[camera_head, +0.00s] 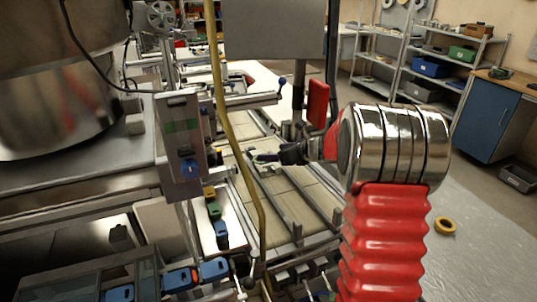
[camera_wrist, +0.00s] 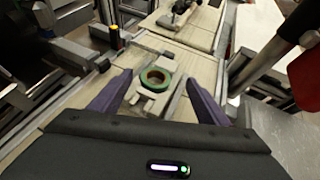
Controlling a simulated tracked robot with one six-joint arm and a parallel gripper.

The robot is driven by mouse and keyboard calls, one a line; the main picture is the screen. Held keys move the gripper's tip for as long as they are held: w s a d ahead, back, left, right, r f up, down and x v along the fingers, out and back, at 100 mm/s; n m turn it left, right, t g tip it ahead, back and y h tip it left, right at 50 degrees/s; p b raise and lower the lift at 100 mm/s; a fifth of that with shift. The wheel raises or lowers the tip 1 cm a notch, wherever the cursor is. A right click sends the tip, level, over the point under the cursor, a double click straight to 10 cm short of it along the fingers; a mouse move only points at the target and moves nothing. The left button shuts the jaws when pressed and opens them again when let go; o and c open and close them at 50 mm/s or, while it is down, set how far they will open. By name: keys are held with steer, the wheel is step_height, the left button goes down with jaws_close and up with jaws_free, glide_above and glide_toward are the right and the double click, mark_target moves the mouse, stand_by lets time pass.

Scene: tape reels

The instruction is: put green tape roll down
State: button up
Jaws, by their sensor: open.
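The green tape roll (camera_wrist: 155,79) lies flat on a pale block-like support (camera_wrist: 146,100) in the wrist view, its hole facing up. My gripper (camera_wrist: 159,78) is open, with one purple finger on each side of the roll and a visible gap between each finger and the roll. In the head view my gripper (camera_head: 268,157) is a small dark shape over the pale conveyor, at the end of my red and chrome arm. I cannot make out the green roll in the head view.
Metal rails (camera_head: 283,215) run along the conveyor bed. A yellow hose (camera_head: 228,130) hangs in front of it on the left. A control box (camera_head: 181,140) stands at left. A yellow ring (camera_head: 444,225) lies on the open floor at right. Shelves (camera_head: 430,60) stand behind.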

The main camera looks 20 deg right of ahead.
steer(key=v, duration=0.6)
steer(key=shift+s+r, duration=0.1)
steer(key=shift+s, duration=0.1)
stand_by(0.5)
steer(key=s+a+r+n+g, duration=0.2)
steer(key=s+a+n, duration=0.6)
steer(key=a, duration=0.1)
steer(key=s+a+r+n+g, duration=0.3)
steer(key=s+a+n, duration=0.5)
steer(key=a, duration=0.2)
steer(key=s+f+n+h, duration=0.1)
steer(key=s+n+h, duration=0.3)
steer(key=s+n, duration=1.2)
steer(key=s, duration=0.4)
steer(key=shift+a+f+g, duration=0.35)
steer(key=shift+a+g, duration=0.05)
steer(key=shift+c, duration=0.5)
